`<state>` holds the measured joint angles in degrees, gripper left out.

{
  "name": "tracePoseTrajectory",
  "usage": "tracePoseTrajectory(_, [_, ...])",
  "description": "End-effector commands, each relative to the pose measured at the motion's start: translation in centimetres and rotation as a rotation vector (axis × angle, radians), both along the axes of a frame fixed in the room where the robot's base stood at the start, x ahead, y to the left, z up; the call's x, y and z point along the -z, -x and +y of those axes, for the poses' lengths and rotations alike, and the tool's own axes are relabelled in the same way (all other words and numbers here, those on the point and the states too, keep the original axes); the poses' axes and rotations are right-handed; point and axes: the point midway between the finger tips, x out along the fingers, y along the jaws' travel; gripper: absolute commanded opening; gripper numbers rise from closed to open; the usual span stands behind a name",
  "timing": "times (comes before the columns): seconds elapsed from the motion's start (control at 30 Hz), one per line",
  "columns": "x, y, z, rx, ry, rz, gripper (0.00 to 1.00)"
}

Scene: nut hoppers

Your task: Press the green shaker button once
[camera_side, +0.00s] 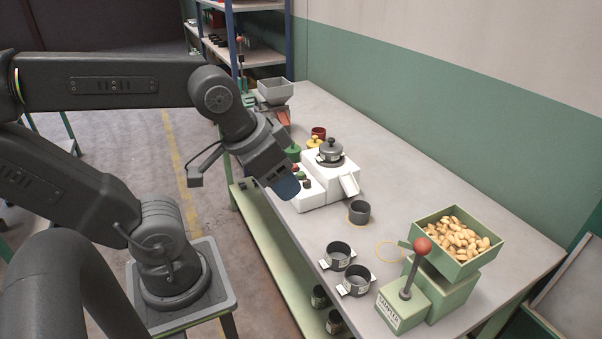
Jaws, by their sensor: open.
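A white machine (318,190) stands on the bench with a dark lidded pot (331,149) on top and a white chute on its right. A small green button (301,176) shows on its low left part, between a red button (295,168) and a dark knob (307,184). My gripper (287,190) is open and empty, pointing down with blue fingers just left of this low part. Whether it touches the machine cannot be told from this angle.
A grey cup (359,211) stands before the chute. Two handled pots (338,254) (356,280) sit near the front edge. A green sampler with a red-ball lever (422,246) and a nut-filled hopper (455,263) stand at right. Coloured pots and a grey hopper (275,91) lie behind.

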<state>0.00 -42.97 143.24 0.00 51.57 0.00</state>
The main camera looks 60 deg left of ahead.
Motion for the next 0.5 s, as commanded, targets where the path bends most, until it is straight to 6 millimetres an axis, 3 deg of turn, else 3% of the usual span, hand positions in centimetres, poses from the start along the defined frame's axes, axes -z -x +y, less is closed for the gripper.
tracePoseTrajectory(0.07, [0.0,0.0,0.0,0.0,0.0,0.0,0.43])
tracePoseTrajectory(0.5, [0.0,0.0,0.0,0.0,0.0,0.0,0.01])
